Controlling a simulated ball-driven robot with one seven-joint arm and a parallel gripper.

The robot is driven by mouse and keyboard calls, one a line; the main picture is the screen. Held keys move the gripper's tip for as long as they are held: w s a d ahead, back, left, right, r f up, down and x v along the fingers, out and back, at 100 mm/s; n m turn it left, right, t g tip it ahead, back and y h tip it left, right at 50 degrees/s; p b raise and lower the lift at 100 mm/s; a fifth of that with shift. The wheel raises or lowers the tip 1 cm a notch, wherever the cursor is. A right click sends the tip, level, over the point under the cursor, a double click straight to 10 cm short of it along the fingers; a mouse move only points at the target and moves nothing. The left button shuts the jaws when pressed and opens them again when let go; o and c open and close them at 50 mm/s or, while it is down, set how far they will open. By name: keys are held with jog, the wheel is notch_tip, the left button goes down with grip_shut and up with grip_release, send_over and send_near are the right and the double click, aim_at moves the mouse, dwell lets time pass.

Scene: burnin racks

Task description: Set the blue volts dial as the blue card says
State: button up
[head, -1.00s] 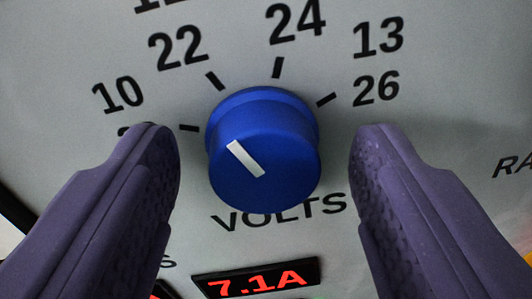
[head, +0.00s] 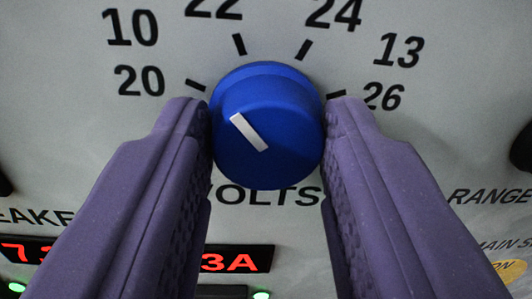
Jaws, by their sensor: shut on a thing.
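The blue volts dial (head: 268,165) is in the middle of the head view, on a light grey panel. Its white pointer line (head: 249,132) slants toward the upper left, between the tick by 20 and the tick below 22. The numbers 20, 22, 24 and 26 stand around it, with 10 and 13 farther out. My gripper (head: 268,135) is shut on the dial, one purple finger on each side. The fingers cover part of the VOLTS label (head: 268,197). The blue card is not in view.
A red-lit display (head: 236,259) lies below the dial, partly hidden by my left finger, with a green light (head: 261,295) under it. A dark round part (head: 522,148) is at the right edge, above the RANGE label (head: 500,196). A yellow label (head: 508,270) is at lower right.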

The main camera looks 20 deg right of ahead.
jog(key=n+b, duration=0.2)
jog(key=n, duration=0.3)
jog(key=shift+f+n, duration=0.1)
jog(key=shift+n, duration=0.3)
jog(key=shift+b, duration=0.3)
jog(key=o, duration=1)
jog(key=shift+o, duration=0.2)
jog(key=p+v, duration=0.1)
jog(key=v, duration=0.6)
jog(key=shift+s, duration=0.4)
jog(key=shift+a+f, duration=0.1)
